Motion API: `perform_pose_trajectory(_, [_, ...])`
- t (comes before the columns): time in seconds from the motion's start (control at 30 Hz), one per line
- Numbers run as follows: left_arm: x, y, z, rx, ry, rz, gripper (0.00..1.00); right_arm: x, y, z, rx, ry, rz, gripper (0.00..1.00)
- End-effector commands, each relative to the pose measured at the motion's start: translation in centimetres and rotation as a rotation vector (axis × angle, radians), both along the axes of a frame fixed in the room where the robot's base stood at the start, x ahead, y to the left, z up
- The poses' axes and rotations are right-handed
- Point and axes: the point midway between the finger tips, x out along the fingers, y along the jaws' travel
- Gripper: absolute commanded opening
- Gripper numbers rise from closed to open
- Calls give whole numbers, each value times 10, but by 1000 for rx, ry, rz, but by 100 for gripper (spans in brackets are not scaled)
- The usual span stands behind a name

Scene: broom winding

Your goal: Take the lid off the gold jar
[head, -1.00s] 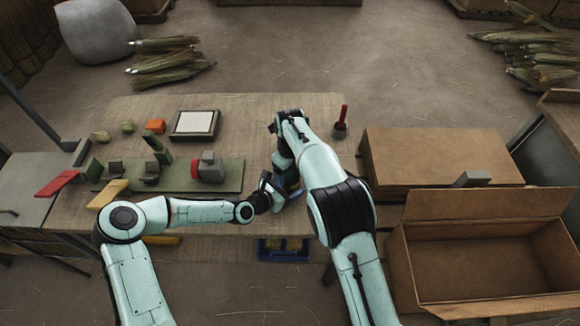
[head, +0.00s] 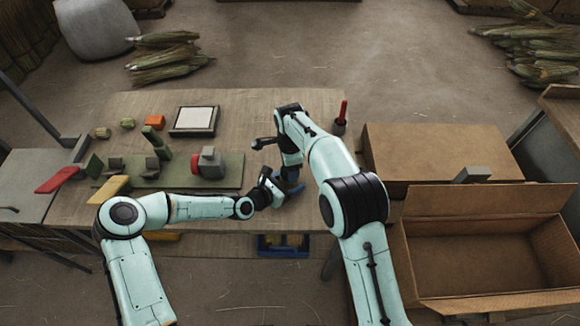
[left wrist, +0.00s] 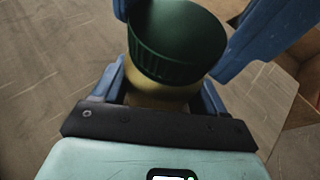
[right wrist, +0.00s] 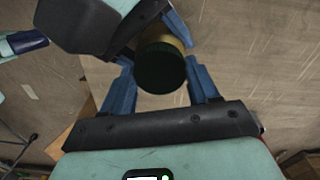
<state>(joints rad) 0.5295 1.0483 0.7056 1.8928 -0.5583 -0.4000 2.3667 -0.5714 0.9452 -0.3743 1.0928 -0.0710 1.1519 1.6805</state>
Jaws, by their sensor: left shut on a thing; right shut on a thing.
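The gold jar (left wrist: 165,95) is held between the blue fingers of my left gripper (left wrist: 162,88) in the left wrist view. Its dark green ribbed lid (left wrist: 177,42) sits on the jar's top. My right gripper (right wrist: 160,66) has its blue fingers on both sides of the lid in the right wrist view. There the lid (right wrist: 160,68) hides most of the jar, and a bit of gold (right wrist: 178,43) shows behind it. In the head view both grippers meet above the table's front edge, and my arms hide the jar.
The workbench (head: 250,110) carries a green fixture board (head: 225,172), a white-topped square tray (head: 194,121) and a red-handled tool (head: 342,115). A closed carton (head: 430,150) and an open box (head: 480,260) stand at right. A blue bin (head: 283,246) is below the front edge.

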Motion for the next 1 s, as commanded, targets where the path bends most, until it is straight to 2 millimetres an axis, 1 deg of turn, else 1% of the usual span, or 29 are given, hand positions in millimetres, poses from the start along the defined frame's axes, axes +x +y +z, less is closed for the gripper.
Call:
perform_pose_trajectory(0.1, [0,-1,1,0,-2,-2,0,1,0,1,3,0,287,23])
perform_pose_trajectory(1.0, [0,-1,1,0,-1,-1,0,0,0,2,4,1,2521,23])
